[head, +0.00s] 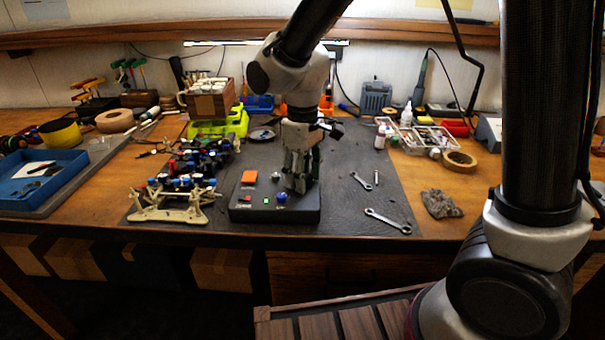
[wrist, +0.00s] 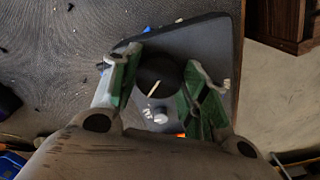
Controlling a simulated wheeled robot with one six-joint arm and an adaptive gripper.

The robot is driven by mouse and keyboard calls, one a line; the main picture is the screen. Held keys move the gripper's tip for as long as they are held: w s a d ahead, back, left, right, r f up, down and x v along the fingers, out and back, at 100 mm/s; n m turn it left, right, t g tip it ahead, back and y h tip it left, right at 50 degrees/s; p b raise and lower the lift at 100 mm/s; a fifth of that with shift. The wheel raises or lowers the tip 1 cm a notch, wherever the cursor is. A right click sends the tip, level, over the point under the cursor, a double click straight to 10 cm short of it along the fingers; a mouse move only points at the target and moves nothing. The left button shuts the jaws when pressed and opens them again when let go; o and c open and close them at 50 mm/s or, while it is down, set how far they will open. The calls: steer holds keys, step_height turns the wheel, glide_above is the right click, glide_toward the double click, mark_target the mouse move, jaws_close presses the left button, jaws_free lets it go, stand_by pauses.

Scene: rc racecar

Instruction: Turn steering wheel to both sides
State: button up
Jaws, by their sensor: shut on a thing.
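A dark grey control box (head: 246,207) lies on the black mat near the front of the bench; it also shows in the wrist view (wrist: 205,45). The steering wheel appears to be the round black knob (wrist: 157,72) on the box, with a pale pointer line. My gripper (head: 301,185) points down over the right part of the box. In the wrist view its green-padded fingers (wrist: 158,75) are on either side of the knob, shut on it. The knob is hidden in the head view. The RC car chassis (head: 175,206) stands left of the box, with a cream front part.
Two wrenches (head: 387,220) and a grey rag (head: 441,204) lie to the right. A blue tray (head: 60,190) is far left. Mat between box and wrenches is clear.

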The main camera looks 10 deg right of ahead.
steer(key=shift+n, duration=0.4)
steer(key=o, duration=0.7)
step_height(320, 180, up, 12)
stand_by(0.4)
